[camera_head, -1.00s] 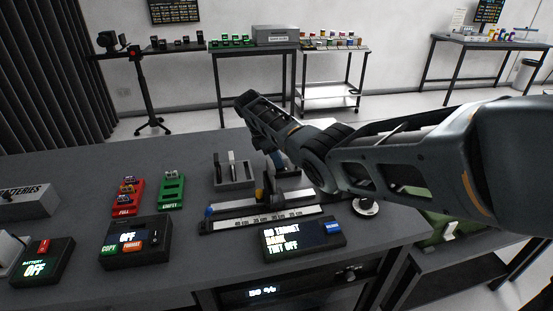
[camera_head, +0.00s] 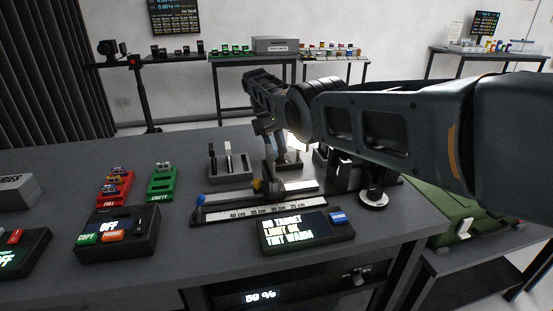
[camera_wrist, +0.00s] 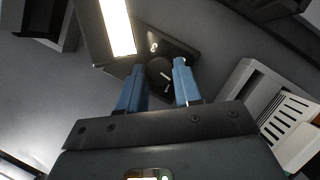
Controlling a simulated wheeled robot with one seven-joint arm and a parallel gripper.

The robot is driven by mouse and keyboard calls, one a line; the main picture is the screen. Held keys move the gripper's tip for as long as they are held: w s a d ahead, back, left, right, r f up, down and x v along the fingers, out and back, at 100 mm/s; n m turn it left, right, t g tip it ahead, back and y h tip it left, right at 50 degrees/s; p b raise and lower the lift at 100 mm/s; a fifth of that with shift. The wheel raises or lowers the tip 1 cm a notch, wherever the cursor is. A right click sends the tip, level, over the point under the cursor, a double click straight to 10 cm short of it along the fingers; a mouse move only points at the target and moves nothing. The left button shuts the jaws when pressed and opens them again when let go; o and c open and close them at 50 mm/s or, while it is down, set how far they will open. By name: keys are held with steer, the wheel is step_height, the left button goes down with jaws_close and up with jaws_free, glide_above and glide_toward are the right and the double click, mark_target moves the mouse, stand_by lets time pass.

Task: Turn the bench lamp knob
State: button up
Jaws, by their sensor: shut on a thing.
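In the wrist view, a round black knob (camera_wrist: 159,74) with a pale pointer mark sits on a dark base plate. My gripper (camera_wrist: 158,66) has its two blue fingers on either side of the knob and is shut on it. A bright lit lamp panel (camera_wrist: 118,25) stands just left of the knob.
A ruler rail (camera_head: 258,211) lies in front of the lamp. A grey holder (camera_head: 230,168) with upright pieces stands to its left, and a round black-and-white dial (camera_head: 373,198) to its right. Red (camera_head: 116,188) and green (camera_head: 162,183) trays and a control box (camera_head: 118,232) are further left.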

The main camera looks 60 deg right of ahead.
steer(key=shift+d+m+t+y+b, duration=0.1)
steer(key=shift+m+t+y+b, duration=0.2)
steer(key=shift+m+b, duration=0.65)
steer(key=shift+d+m+t+y+b, duration=0.1)
steer(key=shift+m+y+b, duration=0.3)
steer(key=shift+m+b, duration=0.5)
steer(key=shift+m, duration=0.35)
steer(key=o, duration=1)
steer(key=shift+o, duration=0.2)
steer(key=shift+r, duration=0.1)
